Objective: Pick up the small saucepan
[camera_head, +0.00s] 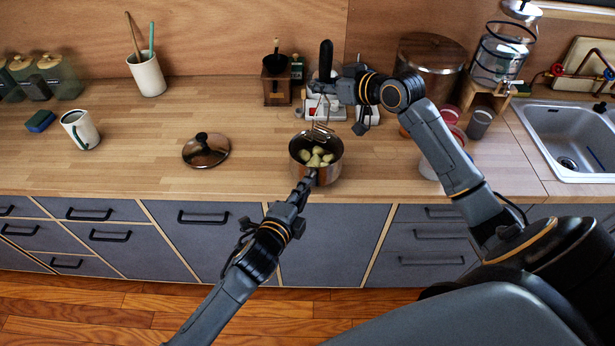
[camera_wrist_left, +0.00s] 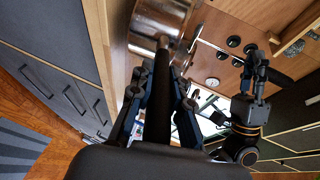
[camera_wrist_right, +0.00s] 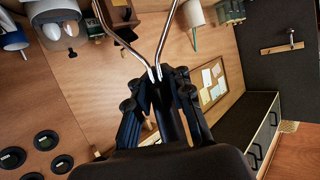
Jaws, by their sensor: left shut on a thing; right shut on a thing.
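The small saucepan (camera_head: 330,168), shiny metal with pale chunks inside, is near the front edge of the counter in the head view. I cannot tell whether its base touches the counter. My left gripper (camera_head: 304,187) is shut on its dark handle. In the left wrist view the metal wall of the saucepan (camera_wrist_left: 160,18) shows ahead of the fingers (camera_wrist_left: 162,85). My right gripper (camera_head: 336,90) is shut on the black handle of a wire masher (camera_head: 320,130), whose wire end is over the saucepan. The masher wires (camera_wrist_right: 125,45) also show in the right wrist view.
A lid with a black knob (camera_head: 206,155) lies left of the saucepan. A mug (camera_head: 84,134) and a utensil pot (camera_head: 147,77) stand further left. A grinder (camera_head: 276,85) is behind. Cups (camera_head: 480,124) and a sink (camera_head: 570,140) are right.

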